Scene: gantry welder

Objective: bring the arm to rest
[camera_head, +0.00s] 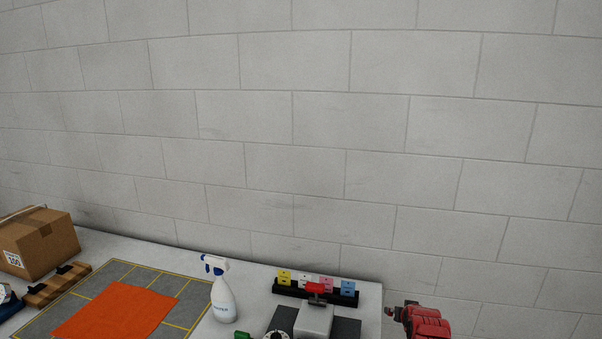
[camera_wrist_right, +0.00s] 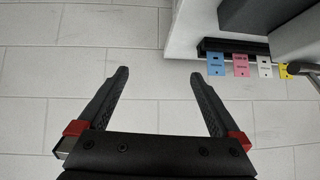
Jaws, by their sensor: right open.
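My right gripper (camera_wrist_right: 160,90) is open in the right wrist view. Its two dark fingers with red bases are spread wide, and nothing is between them. Behind them is only a pale tiled surface. The gripper is to the side of the white bench, whose corner shows at the upper right of that view. A red and black part (camera_head: 425,322) shows just right of the bench at the bottom of the head view; I cannot tell whether it belongs to my right arm. My left gripper is in neither view.
The black rack (camera_head: 315,294) holds yellow, white, pink and blue tags; it also shows in the right wrist view (camera_wrist_right: 232,46). A spray bottle (camera_head: 223,300), an orange cloth (camera_head: 115,311) and a cardboard box (camera_head: 40,245) stand or lie on the bench. A block wall rises behind.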

